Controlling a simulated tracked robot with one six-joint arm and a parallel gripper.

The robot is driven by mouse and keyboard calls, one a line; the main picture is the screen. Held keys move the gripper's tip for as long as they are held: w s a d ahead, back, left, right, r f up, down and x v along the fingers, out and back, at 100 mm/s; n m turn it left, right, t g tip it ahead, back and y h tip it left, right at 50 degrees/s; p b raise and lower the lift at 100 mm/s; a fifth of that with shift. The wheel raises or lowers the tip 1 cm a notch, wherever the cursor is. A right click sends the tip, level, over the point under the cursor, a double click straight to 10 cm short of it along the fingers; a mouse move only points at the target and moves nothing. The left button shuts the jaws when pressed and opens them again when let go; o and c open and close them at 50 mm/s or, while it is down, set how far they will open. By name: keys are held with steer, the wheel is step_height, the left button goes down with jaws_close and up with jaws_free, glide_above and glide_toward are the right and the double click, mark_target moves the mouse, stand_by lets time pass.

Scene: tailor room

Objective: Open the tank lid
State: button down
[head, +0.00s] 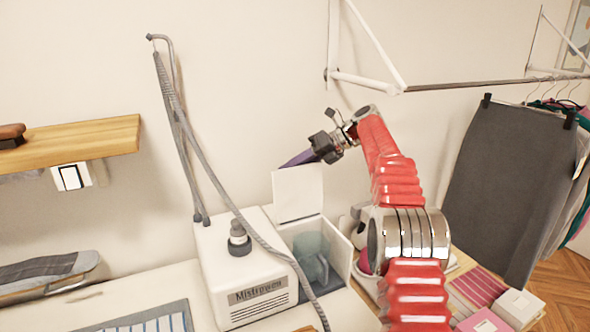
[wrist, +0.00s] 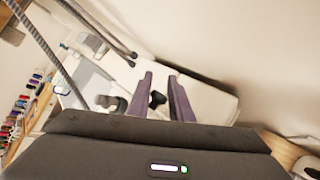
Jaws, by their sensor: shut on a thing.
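The white ironing station (head: 245,265) stands on the table, with a tank compartment (head: 325,255) on its right side. The white tank lid (head: 298,192) stands upright above that compartment, which is open and shows a bluish container inside. My gripper (head: 284,165) is at the lid's top edge, its purple fingers reaching down from the right. In the wrist view the fingers (wrist: 161,85) are on either side of a small dark part (wrist: 157,99), with the white lid (wrist: 207,97) behind. The gripper is shut on the lid; the exact contact is hard to see.
A black cap (head: 238,238) tops the station, and a grey hose (head: 185,125) rises on its left. A wooden shelf (head: 75,142) is on the left wall. A clothes rail (head: 465,86) with a grey skirt (head: 505,180) is at right. Fabrics and boxes lie lower right.

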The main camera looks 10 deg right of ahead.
steer(key=shift+w+d+f, duration=0.1)
steer(key=shift+d+f, duration=0.05)
steer(key=shift+f, duration=0.4)
steer(key=shift+w+d+f, duration=0.1)
steer(key=shift+f, duration=0.4)
steer(key=c, duration=1.6)
jaws_free()
steer(key=shift+r+v, duration=0.25)
steer(key=shift+v, duration=3.55)
steer(key=shift+w+a, duration=0.1)
steer(key=shift+a, duration=0.1)
